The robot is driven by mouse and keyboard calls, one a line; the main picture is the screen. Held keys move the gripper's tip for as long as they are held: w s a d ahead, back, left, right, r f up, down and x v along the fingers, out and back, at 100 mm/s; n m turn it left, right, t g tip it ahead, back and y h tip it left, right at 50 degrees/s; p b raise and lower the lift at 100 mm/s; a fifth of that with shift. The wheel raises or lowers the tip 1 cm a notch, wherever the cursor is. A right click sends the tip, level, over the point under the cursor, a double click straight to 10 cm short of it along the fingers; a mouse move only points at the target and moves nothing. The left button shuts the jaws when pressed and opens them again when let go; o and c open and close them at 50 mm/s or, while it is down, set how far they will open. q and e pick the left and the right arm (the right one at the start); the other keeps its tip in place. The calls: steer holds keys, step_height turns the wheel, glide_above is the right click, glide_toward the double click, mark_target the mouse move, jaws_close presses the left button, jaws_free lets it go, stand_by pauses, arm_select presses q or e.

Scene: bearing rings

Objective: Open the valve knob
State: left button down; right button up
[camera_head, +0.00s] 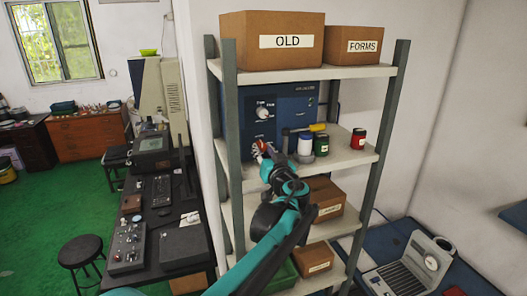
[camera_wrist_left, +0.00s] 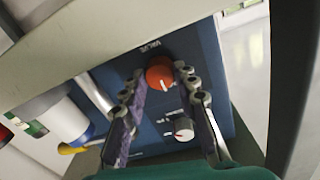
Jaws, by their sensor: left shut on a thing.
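The valve knob (camera_wrist_left: 160,72) is round and orange-red with a pale pointer mark, on the blue panel (camera_wrist_left: 205,70) under a "VALVE" label. In the head view the panel (camera_head: 290,105) stands on the rack's middle shelf, and the knob is mostly hidden by my gripper. My left gripper (camera_head: 262,149) reaches the panel's lower left. In the left wrist view the fingers of my left gripper (camera_wrist_left: 160,77) are on both sides of the knob, shut on it. My right gripper is not in view.
A white knob (camera_wrist_left: 184,129) is on the same panel, close to one finger. White, green and red jars (camera_head: 358,138) and a yellow-handled tool (camera_head: 317,127) stand to the right on the shelf. A rack post (camera_head: 231,120) is just left of my gripper. Boxes sit above and below.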

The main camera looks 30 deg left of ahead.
arm_select(q)
steer(key=shift+m, duration=0.4)
steer(key=m+b, duration=0.1)
steer(key=m, duration=0.2)
steer(key=m+b, duration=0.1)
steer(key=m, duration=0.4)
steer(key=m+b, duration=0.1)
steer(key=m, duration=0.3)
steer(key=shift+r+m+g, duration=0.1)
steer(key=shift+m+g, duration=0.2)
steer(key=shift+m, duration=0.1)
steer(key=shift+r+m+b, duration=0.1)
steer(key=shift+m+b, duration=0.25)
steer(key=shift+m, duration=1.55)
steer(key=c, duration=1.3)
jaws_free()
steer(key=shift+o, duration=0.7)
steer(key=shift+w+a, duration=0.15)
steer(key=shift+a, duration=0.1)
steer(key=shift+d, duration=0.1)
